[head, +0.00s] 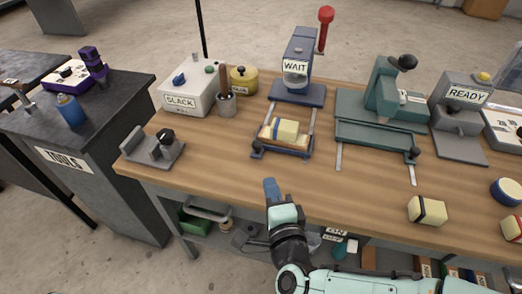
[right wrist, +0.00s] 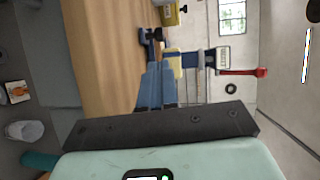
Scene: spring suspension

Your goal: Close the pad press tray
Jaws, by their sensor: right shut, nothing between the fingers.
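The blue press (head: 297,92) with a WAIT sign and a red-knobbed lever stands at the back middle of the bench. Its tray (head: 284,150) is out at the front end of two rails. A yellow block with a dark band (head: 285,129) sits on the tray. My right gripper (head: 271,184) is shut and empty, in front of the tray and apart from it in the head view. In the right wrist view its blue fingers (right wrist: 156,84) point towards the press, partly covering the tray and block. My left gripper is not in view.
A green press (head: 385,100) with its own rails stands to the right, beside a grey READY unit (head: 458,118). A SLACK box (head: 188,88) and a grey clamp fixture (head: 152,147) are left. A loose yellow block (head: 427,211) lies front right. The bench between tray and front edge is clear.

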